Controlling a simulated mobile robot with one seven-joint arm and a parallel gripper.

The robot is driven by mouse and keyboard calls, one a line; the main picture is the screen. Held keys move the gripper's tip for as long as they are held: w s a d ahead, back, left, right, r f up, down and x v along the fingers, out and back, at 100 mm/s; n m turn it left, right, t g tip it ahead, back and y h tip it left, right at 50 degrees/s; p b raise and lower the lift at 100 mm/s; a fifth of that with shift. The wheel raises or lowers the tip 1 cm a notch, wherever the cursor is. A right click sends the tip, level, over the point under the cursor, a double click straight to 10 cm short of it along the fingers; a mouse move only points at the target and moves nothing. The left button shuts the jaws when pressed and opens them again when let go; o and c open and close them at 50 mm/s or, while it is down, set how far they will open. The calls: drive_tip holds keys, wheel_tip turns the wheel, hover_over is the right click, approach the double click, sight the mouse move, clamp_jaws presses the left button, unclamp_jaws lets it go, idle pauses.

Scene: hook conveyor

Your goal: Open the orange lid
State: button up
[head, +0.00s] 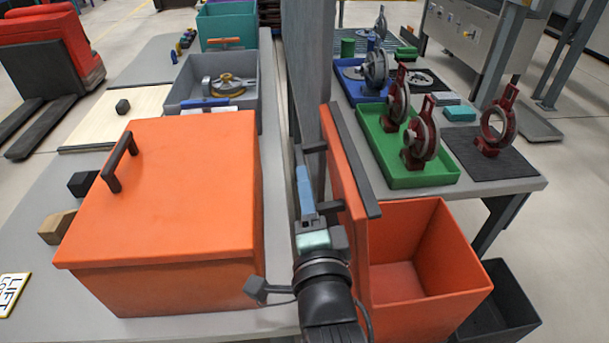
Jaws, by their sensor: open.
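On the left, a large orange box (180,290) has its flat orange lid (185,175) down, with a black bar handle (118,162) near the lid's left side. On the right, an orange bin (425,245) is open at the top, and I see into it. An orange lid panel (347,190) stands upright at its left side, with dark handle mounts (328,207) on its left face. My gripper (305,188) is close beside these mounts and points away from the camera. It is open; its fingertips are partly hidden, and I cannot tell whether they touch the handle.
A grey column stands behind my gripper. A grey tray (185,92) with metal parts lies behind the left box. Green (437,178) and blue trays with red and grey parts are on the right table. A dark bin (505,315) is at lower right. Small blocks lie left.

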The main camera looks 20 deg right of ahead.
drive_tip(key=shift+x, duration=1.35)
clamp_jaws()
idle(0.5)
